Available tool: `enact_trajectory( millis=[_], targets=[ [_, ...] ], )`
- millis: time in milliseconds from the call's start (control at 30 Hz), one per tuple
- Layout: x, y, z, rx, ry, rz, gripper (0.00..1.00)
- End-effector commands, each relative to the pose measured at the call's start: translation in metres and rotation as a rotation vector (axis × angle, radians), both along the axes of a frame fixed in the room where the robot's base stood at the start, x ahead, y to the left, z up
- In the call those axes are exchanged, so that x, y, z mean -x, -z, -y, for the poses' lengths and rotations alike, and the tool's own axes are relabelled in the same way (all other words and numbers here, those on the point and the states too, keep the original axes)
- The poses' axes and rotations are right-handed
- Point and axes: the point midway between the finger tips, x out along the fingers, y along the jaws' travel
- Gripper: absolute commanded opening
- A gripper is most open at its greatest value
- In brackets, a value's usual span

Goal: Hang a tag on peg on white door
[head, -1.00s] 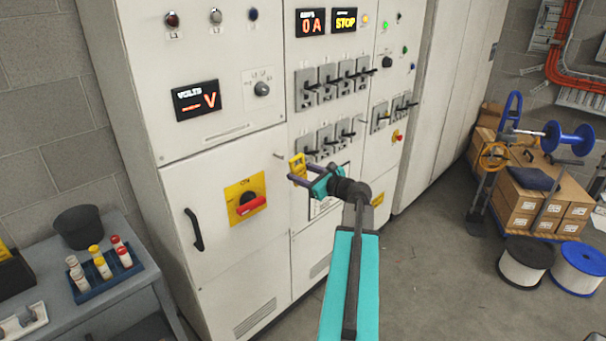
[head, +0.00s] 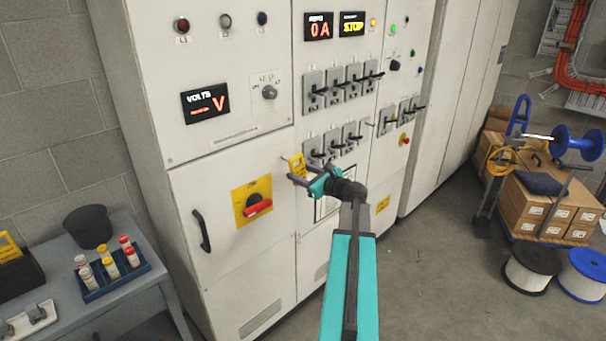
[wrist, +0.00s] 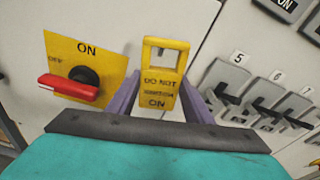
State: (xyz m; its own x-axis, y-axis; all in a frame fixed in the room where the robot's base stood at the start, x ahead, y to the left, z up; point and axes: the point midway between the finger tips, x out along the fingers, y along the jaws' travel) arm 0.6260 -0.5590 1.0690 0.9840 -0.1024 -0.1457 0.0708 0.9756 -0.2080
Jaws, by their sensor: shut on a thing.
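A yellow tag (head: 296,166) with dark lettering and an open window at its top is held upright before the white door (head: 221,256). It also shows in the wrist view (wrist: 160,92), between the two purple fingers. My gripper (head: 301,176) is shut on the tag's lower part. The small peg (head: 284,158) seems to stick out of the white cabinet front just left of the tag's top.
A red rotary switch (head: 257,206) on a yellow plate is left of the tag. Rows of black-levered breakers (head: 340,92) stick out above and right. A grey table (head: 124,301) with a tube rack (head: 110,285) stands at left. The floor at right is clear before the cable reels.

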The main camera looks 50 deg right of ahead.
Motion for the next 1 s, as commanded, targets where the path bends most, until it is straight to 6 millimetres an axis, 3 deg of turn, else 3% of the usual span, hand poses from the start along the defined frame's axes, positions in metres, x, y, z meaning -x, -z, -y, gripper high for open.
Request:
enact_trajectory(
  millis=[1000],
  targets=[
    [-0.040, 0.009, 0.002, 0.000, -0.003, 0.000, 0.25]
  ],
)
